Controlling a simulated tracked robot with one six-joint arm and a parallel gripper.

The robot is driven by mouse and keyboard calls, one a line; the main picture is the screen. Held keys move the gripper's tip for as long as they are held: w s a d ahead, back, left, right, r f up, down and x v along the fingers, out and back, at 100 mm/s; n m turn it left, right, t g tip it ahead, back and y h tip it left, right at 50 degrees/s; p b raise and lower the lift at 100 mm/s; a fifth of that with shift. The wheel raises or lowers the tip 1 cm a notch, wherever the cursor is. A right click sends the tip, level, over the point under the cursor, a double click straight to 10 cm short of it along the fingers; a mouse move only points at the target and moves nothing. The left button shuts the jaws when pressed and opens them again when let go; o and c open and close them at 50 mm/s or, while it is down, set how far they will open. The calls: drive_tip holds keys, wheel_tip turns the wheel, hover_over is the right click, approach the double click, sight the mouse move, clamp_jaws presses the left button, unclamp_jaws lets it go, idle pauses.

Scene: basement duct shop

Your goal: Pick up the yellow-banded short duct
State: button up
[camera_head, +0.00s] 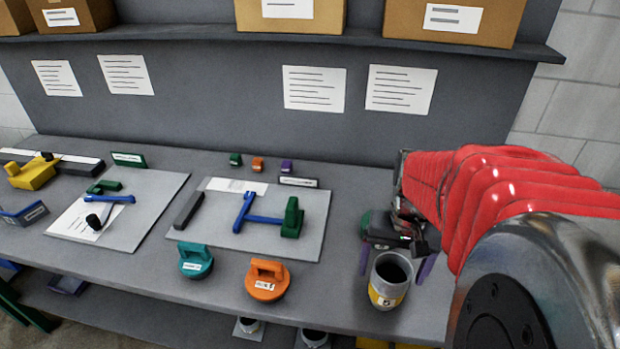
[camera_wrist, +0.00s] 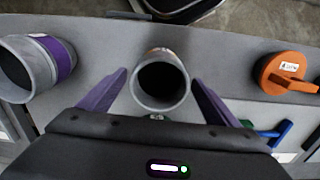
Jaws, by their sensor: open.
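The yellow-banded short duct (camera_head: 388,289) stands upright near the bench's front edge, a grey open cylinder with a yellow label marked 5. In the wrist view its dark mouth and grey rim (camera_wrist: 163,104) face the camera, and its band is mostly hidden. My gripper (camera_head: 393,271) is open, with one purple finger on each side of the duct. The wrist view shows the fingers of my gripper (camera_wrist: 159,79) flanking the duct, with a small gap visible at each side; I cannot tell their exact height against it.
A purple-banded duct (camera_wrist: 62,60) stands close beside one finger. On the other side are an orange handled disc (camera_head: 267,281) and a teal one (camera_head: 195,261). Grey boards with tools lie further left. A shelf (camera_head: 300,36) with boxes overhangs the back.

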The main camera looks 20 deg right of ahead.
sight(391, 277)
drive_tip(key=shift+s+f, duration=0.15)
drive_tip(key=shift+f, duration=2.4)
drive_tip(key=shift+c, duration=0.6)
drive_tip(key=c, duration=1.2)
